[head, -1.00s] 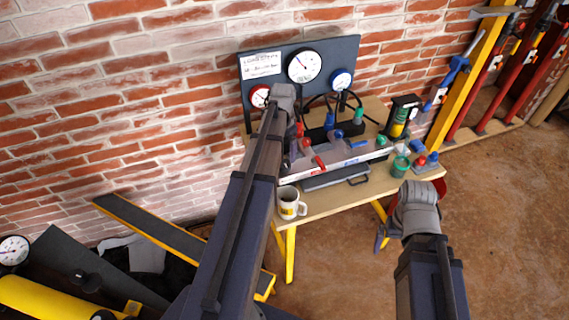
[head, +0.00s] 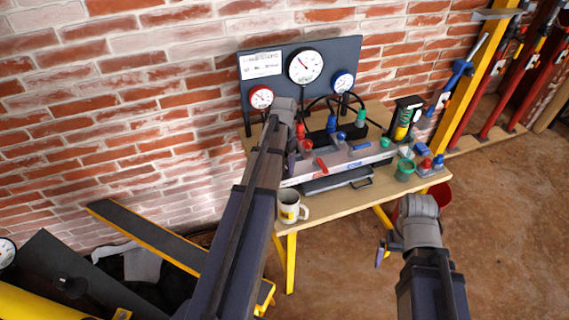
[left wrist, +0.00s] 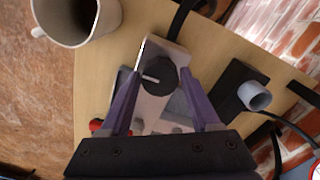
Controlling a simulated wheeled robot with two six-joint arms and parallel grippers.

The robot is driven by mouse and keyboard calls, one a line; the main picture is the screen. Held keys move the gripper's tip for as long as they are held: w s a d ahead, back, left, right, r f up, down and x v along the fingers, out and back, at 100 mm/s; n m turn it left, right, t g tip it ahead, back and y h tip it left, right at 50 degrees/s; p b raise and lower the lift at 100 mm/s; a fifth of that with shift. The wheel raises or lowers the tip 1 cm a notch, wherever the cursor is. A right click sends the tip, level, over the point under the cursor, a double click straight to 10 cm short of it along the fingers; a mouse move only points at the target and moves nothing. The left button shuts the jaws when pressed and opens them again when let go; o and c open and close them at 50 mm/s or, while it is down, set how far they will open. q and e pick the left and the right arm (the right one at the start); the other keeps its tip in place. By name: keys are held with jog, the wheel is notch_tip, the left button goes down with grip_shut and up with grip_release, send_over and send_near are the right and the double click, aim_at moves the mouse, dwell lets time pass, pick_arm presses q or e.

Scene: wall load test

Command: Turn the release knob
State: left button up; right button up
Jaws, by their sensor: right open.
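The black round release knob (left wrist: 160,80) with a pale pointer line shows in the left wrist view, on the end of a grey block (left wrist: 160,105). My left gripper (left wrist: 160,72) is open, its two purple fingers on either side of the knob. A gap shows at each side, and I cannot tell whether either finger touches it. In the head view my left arm hides the knob. The grey test unit (head: 345,158) with red and blue handles stands on the wooden bench (head: 340,200). My right gripper (head: 382,255) is open and empty, low in front of the bench.
A white mug (head: 289,208) stands at the bench's front left, near my left arm. A gauge board (head: 330,80) stands behind the unit against the brick wall. A green cup (head: 404,170) and small coloured parts (head: 430,163) are at the right. A red bucket (head: 443,192) is beyond.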

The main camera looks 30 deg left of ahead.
pick_arm(q)
jog(key=c, duration=0.9)
jog(key=n, duration=0.8)
jog(key=shift+d+n, duration=0.1)
jog(key=shift+n, duration=0.3)
jog(key=n, duration=0.4)
jog(key=shift+n, duration=2.5)
